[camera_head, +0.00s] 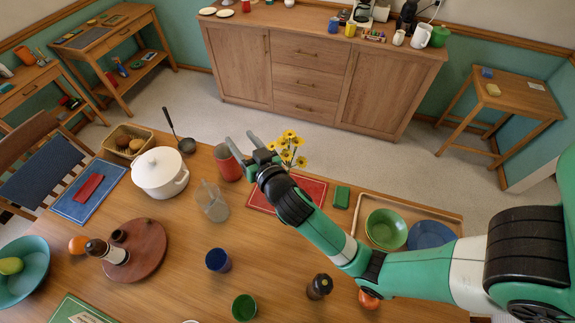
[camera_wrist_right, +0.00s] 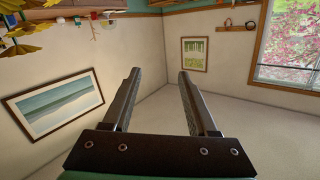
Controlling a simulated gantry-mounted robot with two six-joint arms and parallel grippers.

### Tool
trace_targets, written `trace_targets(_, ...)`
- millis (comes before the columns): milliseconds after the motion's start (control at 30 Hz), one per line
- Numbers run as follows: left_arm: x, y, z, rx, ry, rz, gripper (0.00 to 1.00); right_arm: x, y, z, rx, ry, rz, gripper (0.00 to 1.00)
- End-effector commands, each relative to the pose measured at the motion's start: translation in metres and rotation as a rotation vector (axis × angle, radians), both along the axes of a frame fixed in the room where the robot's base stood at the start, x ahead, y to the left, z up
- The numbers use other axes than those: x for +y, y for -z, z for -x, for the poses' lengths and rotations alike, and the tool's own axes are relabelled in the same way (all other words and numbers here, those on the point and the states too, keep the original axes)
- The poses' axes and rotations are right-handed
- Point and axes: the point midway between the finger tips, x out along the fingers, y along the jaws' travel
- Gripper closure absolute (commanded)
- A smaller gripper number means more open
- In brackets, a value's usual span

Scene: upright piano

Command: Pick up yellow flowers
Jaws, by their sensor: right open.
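The yellow flowers (camera_head: 288,146) rise above the table near its far edge, just right of my right gripper in the head view. Their lower stems and whatever holds them are hidden behind my right arm. My right gripper (camera_head: 240,138) is open, with its fingers pointing to the upper left, away from the blooms and close to a red cylindrical vessel (camera_head: 228,162). In the right wrist view, the two fingers (camera_wrist_right: 160,76) are apart with nothing between them. Yellow petals (camera_wrist_right: 22,42) show at the upper left there, outside the fingers. My left gripper is not in view.
A red mat (camera_head: 312,186) lies under my right arm. A glass pitcher (camera_head: 212,200) and a white pot (camera_head: 160,172) stand to the left. A green box (camera_head: 341,197) and a tray (camera_head: 452,219) with dishes are to the right. A sideboard (camera_head: 310,75) stands beyond the table.

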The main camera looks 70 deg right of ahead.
Motion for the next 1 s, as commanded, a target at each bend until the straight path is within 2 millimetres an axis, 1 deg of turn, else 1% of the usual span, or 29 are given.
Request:
trace_targets(33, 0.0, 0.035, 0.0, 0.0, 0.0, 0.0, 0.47, -0.012, 0.079, 0.019, 0.077, 0.048, -0.014, 0.41)
trace_targets(67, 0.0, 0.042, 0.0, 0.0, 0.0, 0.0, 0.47, -0.018, 0.109, 0.031, 0.114, 0.076, -0.022, 0.41)
trace_targets(100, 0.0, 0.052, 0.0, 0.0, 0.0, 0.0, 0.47, -0.026, 0.146, 0.048, 0.161, 0.111, -0.028, 0.41)
trace_targets(167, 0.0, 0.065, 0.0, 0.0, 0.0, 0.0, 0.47, -0.033, 0.194, 0.072, 0.222, 0.155, -0.036, 0.41)
trace_targets(200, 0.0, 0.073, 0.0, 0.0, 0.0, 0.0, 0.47, -0.038, 0.221, 0.088, 0.257, 0.181, -0.04, 0.41)
trace_targets(233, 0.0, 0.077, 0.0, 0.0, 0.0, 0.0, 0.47, -0.04, 0.239, 0.099, 0.28, 0.197, -0.041, 0.41)
trace_targets(300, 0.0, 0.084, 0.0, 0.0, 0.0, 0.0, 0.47, -0.043, 0.267, 0.119, 0.318, 0.225, -0.044, 0.41)
trace_targets(333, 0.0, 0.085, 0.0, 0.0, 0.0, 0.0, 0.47, -0.044, 0.273, 0.124, 0.33, 0.233, -0.043, 0.41)
trace_targets(400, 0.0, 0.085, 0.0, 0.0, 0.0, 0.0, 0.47, -0.046, 0.281, 0.132, 0.342, 0.243, -0.045, 0.41)
trace_targets(533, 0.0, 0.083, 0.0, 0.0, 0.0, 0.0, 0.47, -0.047, 0.281, 0.132, 0.345, 0.247, -0.045, 0.41)
trace_targets(633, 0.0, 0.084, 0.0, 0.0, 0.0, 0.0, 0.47, -0.056, 0.285, 0.124, 0.343, 0.248, -0.046, 0.41)
trace_targets(833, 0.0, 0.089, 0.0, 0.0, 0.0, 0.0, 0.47, -0.083, 0.3, 0.1, 0.343, 0.248, -0.046, 0.41)
trace_targets(900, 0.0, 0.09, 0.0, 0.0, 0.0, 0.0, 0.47, -0.089, 0.303, 0.095, 0.343, 0.247, -0.046, 0.41)
trace_targets(1000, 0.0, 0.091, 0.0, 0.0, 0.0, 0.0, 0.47, -0.092, 0.304, 0.092, 0.343, 0.245, -0.045, 0.41)
